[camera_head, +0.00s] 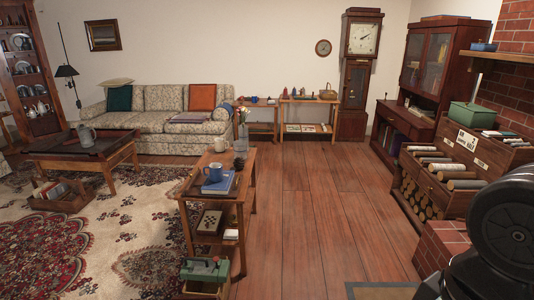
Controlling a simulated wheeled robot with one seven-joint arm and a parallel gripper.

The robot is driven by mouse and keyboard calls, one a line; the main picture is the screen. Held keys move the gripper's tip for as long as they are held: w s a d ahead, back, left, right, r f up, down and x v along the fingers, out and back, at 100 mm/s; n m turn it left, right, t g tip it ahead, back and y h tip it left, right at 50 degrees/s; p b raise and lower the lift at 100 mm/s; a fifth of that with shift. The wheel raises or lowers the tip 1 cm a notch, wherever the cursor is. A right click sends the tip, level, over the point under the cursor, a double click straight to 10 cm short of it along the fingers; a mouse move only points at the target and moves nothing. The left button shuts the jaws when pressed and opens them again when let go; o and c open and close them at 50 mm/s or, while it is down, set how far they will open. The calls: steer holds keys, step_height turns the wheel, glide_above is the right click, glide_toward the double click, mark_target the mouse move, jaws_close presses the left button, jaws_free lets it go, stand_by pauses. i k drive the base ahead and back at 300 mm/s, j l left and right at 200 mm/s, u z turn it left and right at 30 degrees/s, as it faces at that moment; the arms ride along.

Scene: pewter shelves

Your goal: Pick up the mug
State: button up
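A blue mug (214,172) stands upright on a blue book (219,184), on top of a narrow wooden console table (232,160) left of the middle of the view. A lighter, whitish mug or cup (219,144) stands farther back on the same table. My gripper is not in view. A black, rounded part of my own arm fills the lower right corner, well to the right of the table and nearer the camera.
A clear strip of wooden floor (315,215) runs right of the console table. A rack of rolled items (440,185) stands at the right. A patterned rug (110,240), a coffee table (80,150) and a floral sofa (165,118) are at the left.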

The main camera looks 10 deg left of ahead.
mark_target(213, 172)
steer(key=i+u, duration=0.15)
steer(key=i, duration=0.5)
steer(key=i+l+u, duration=0.1)
steer(key=i, duration=0.5)
steer(key=i+l+u, duration=0.15)
steer(key=i, duration=0.45)
steer(key=i+l+u, duration=0.2)
steer(key=i+u, duration=0.2)
steer(key=i+l+u, duration=0.25)
steer(key=u, duration=0.2)
steer(key=i+l+u, duration=0.25)
steer(key=l+u, duration=0.15)
steer(key=i+l+u, duration=0.2)
steer(key=l+u, duration=0.25)
steer(key=i+l+u, duration=0.1)
steer(key=l+u, duration=0.7)
steer(key=l, duration=0.45)
steer(key=l+u, duration=0.35)
steer(key=l, duration=0.5)
